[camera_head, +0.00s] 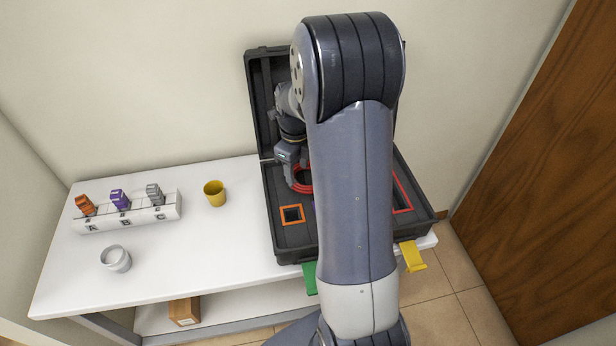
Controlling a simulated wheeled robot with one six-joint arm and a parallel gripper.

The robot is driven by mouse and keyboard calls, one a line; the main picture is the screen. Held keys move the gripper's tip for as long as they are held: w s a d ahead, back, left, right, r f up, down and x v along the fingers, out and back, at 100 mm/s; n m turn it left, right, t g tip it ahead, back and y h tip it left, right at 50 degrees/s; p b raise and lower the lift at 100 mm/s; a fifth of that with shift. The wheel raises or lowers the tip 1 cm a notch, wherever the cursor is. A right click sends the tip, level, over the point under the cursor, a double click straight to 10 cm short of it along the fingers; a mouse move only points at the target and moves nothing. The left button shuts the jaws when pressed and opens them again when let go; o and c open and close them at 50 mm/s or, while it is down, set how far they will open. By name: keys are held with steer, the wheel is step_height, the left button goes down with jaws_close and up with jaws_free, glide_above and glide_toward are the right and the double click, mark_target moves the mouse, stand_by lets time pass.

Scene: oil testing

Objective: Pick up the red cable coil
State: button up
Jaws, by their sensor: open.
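The red cable coil (297,183) lies in the open black case (285,252), in the part toward the lid. Only its left part shows; my arm hides the rest. My gripper (291,170) is open and points down at the coil's left side, close above or around it. The fingertips are small and partly hidden, so I cannot tell whether they touch the coil.
An orange-edged square slot (292,214) and a red outline (402,192) show in the case. A yellow cup (214,193), a grey cup (116,258) and a white labelled rack (128,214) stand on the white table (180,265). A cardboard box (184,311) sits below.

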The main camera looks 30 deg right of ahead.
mark_target(299, 185)
steer(key=shift+d+f+p, duration=0.2)
steer(key=shift+f+p, duration=0.35)
steer(key=shift+f, duration=2.85)
steer(key=shift+w, duration=0.1)
jaws_close()
